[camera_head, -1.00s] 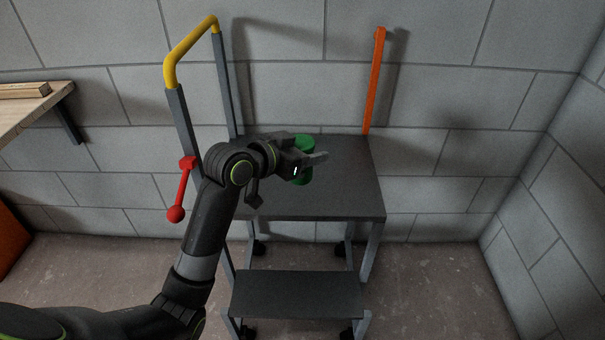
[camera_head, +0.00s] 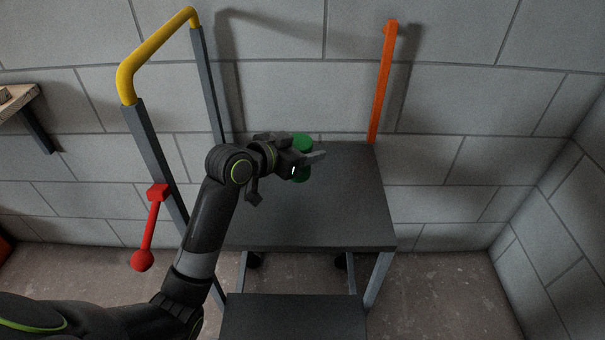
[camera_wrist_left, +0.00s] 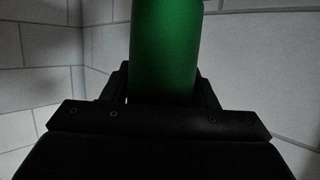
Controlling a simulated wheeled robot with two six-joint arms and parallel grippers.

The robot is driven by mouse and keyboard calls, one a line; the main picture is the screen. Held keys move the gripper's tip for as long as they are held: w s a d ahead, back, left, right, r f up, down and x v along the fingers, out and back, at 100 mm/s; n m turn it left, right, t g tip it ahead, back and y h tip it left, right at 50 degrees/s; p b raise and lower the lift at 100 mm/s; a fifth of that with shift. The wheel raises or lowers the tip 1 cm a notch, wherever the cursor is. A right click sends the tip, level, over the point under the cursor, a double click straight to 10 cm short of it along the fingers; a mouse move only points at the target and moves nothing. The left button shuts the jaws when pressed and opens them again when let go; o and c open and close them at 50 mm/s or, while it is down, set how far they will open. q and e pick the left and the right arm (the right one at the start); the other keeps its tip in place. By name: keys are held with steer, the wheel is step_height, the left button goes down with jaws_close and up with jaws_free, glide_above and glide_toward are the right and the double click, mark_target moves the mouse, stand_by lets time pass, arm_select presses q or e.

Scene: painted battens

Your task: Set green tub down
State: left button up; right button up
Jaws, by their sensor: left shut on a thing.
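The green tub (camera_head: 302,144) is held in my left gripper (camera_head: 303,158), which is shut on it. The fingers hide the tub's middle in the head view. In the left wrist view the tub (camera_wrist_left: 165,50) stands between the two fingers. The tub shows in front of the dark platform top (camera_head: 335,215) of a step stand, over its back part. I cannot tell how high the tub is above the platform. My right gripper is not in view.
A yellow rail (camera_head: 155,50) on grey posts and a red lever (camera_head: 150,228) border the platform's left side. An orange post (camera_head: 384,80) stands at its back right corner. A lower step (camera_head: 290,318) is in front. A block wall is behind. The platform's right and front parts are clear.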

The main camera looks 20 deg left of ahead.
arm_select(q)
step_height(320, 180, down, 2)
step_height(320, 180, down, 4)
steer(key=shift+f+b, duration=0.15)
steer(key=shift+b, duration=0.6)
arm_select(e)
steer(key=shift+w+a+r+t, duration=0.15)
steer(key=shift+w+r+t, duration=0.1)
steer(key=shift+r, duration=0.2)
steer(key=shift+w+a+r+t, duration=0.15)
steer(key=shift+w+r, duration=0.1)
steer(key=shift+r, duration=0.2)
arm_select(q)
steer(key=shift+f, duration=0.15)
steer(key=o, duration=1.2)
steer(key=shift+f, duration=0.1)
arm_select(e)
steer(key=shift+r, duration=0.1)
